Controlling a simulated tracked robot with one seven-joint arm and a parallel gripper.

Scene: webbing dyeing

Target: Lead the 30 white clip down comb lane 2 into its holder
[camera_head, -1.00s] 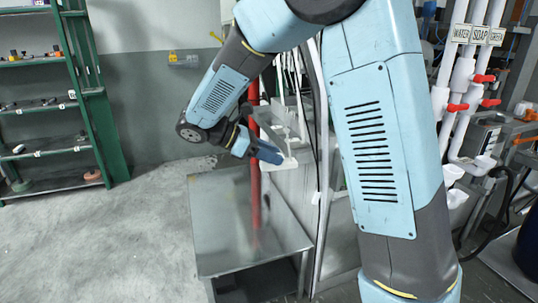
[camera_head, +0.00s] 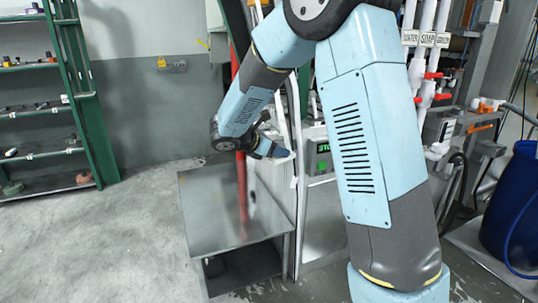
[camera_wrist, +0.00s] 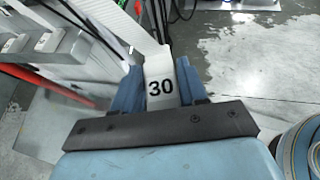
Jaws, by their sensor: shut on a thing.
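My gripper (camera_wrist: 158,97) is shut on the white clip (camera_wrist: 160,72) marked 30, seen in the wrist view between its two blue fingers. In the head view my gripper (camera_head: 278,153) is small and in front of the machine, above and to the right of the metal table; the clip cannot be made out there. In the wrist view a grey rail (camera_wrist: 38,55) with small white numbered tags lies to the left of the clip, apart from it. I cannot tell which lane is 2. The holder cannot be made out.
A machine panel with a green display (camera_head: 323,148) is just to the right. A green shelf rack (camera_head: 90,110) is far left and a blue drum (camera_head: 510,215) far right.

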